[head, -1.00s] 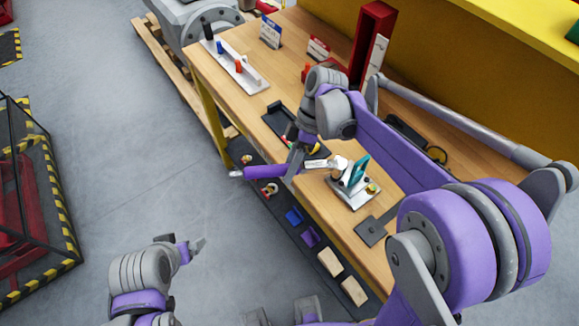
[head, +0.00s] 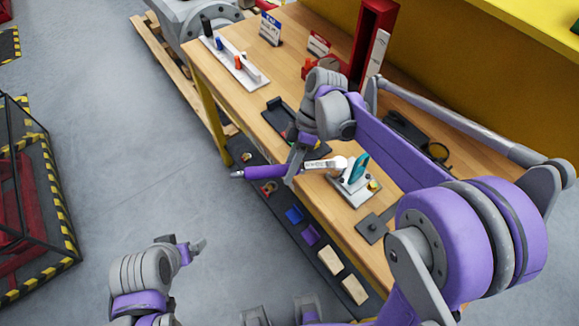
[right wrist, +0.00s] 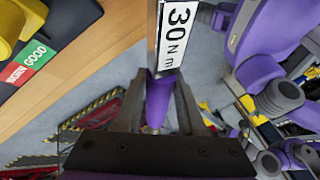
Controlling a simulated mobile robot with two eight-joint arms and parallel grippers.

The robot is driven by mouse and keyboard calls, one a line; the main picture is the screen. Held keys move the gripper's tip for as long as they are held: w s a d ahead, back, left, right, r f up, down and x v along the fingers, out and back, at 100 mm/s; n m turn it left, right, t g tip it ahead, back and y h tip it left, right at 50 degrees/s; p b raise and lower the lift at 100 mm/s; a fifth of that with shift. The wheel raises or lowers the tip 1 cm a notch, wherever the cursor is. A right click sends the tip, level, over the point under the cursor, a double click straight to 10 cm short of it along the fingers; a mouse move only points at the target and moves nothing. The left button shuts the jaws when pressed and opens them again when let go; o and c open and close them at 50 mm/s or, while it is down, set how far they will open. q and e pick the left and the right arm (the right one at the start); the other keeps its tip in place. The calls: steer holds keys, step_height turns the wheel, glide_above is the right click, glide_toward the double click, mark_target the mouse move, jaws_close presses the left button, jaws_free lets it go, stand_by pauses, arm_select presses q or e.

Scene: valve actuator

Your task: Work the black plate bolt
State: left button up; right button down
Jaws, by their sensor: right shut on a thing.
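My right gripper (head: 293,172) is shut on a torque wrench with a purple handle (head: 262,172) and a white label. In the right wrist view the gripper (right wrist: 160,100) has its fingers on both sides of the purple handle (right wrist: 158,98), and the label reads 30 Nm. The wrench's pale head lies beside the teal part (head: 358,166) on a silver fixture (head: 352,192); I cannot tell whether they touch. A flat black plate (head: 373,229) with a small spot lies on the bench, apart from the wrench. My left gripper (head: 197,246) is over the floor; its jaws are unclear.
The wooden bench (head: 345,215) has a dark lower shelf with blue, purple and wooden blocks along its front. A black tray (head: 281,112) and a white rack (head: 232,58) stand farther back. A red upright stand (head: 372,42) is behind. A yellow wall bounds the bench's far side.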

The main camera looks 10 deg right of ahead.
steer(key=shift+w+d+m+t+y, duration=0.15)
steer(key=shift+w+m+t, duration=0.1)
steer(key=shift+w+m, duration=0.3)
steer(key=shift+w+d+m+t+y, duration=0.15)
steer(key=shift+w+m+t, duration=0.1)
steer(key=shift+w+m, duration=0.3)
steer(key=shift+w, duration=0.1)
steer(key=shift+w+d+m, duration=0.15)
steer(key=shift+w+m, duration=0.25)
steer(key=shift+w+d+m+t, duration=0.3)
steer(key=shift+w+m+t, duration=0.3)
stand_by(0.4)
steer(key=shift+w+d+m+t+y, duration=0.3)
steer(key=shift+w+d+m+t, duration=0.3)
steer(key=shift+w+m, duration=0.4)
steer(key=shift+d, duration=0.15)
